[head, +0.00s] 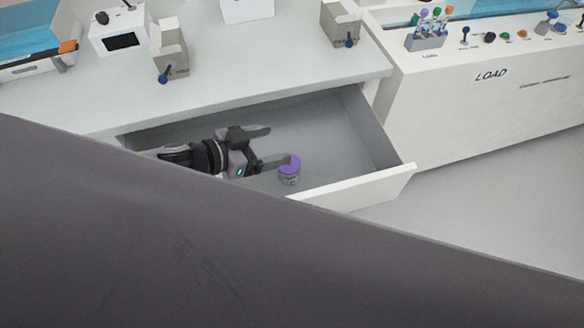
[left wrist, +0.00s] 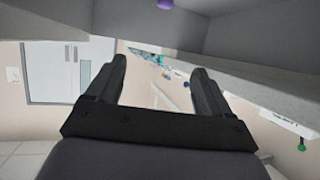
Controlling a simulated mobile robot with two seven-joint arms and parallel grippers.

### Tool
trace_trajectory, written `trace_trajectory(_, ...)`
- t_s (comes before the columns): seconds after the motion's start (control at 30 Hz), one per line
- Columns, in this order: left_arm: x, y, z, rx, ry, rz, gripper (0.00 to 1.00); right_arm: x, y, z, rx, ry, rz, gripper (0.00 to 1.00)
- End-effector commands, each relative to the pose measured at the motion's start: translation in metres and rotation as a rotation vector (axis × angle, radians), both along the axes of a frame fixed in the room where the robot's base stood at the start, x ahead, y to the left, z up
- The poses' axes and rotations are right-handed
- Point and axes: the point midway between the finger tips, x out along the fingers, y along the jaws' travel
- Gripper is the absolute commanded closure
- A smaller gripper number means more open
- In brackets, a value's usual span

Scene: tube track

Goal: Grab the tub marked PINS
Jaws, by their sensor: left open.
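In the left wrist view my open fingers (left wrist: 162,70) show empty, and a purple piece, likely the tub (left wrist: 165,4), is cut off at the top edge. My right gripper is not in view.
The white counter (head: 285,62) lies above the drawer, with grey holders (head: 170,48) and a white box (head: 118,30) on it. A white LOAD bench (head: 480,95) with a tube rack (head: 426,40) stands at right. The drawer's right part is empty.

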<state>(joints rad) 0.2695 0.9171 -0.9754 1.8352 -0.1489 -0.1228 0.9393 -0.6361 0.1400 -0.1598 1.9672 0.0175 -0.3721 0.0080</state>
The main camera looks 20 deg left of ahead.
Motion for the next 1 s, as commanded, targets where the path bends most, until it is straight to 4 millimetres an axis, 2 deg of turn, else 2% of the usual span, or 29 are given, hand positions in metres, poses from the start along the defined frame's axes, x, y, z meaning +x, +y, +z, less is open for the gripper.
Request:
trace_trajectory(0.03, 0.0, 0.0, -0.024, -0.001, -0.001, -0.001, 0.19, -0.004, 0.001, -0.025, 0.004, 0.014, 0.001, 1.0)
trace_trajectory(0.1, 0.0, 0.0, -0.037, -0.001, -0.001, 0.0, 0.19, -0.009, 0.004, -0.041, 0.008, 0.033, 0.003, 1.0)
trace_trajectory(0.2, 0.0, 0.0, -0.052, -0.001, -0.002, 0.0, 0.19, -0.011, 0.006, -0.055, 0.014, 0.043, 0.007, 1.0)
trace_trajectory(0.47, 0.003, -0.003, -0.063, -0.002, -0.002, 0.0, 0.19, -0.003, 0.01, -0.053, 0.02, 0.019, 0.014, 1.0)
trace_trajectory(0.67, 0.015, -0.014, -0.068, -0.002, -0.002, -0.001, 0.19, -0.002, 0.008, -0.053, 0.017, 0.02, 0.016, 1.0)
trace_trajectory(1.0, 0.042, -0.04, -0.089, -0.001, -0.003, 0.0, 0.19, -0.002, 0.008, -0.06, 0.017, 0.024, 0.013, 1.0)
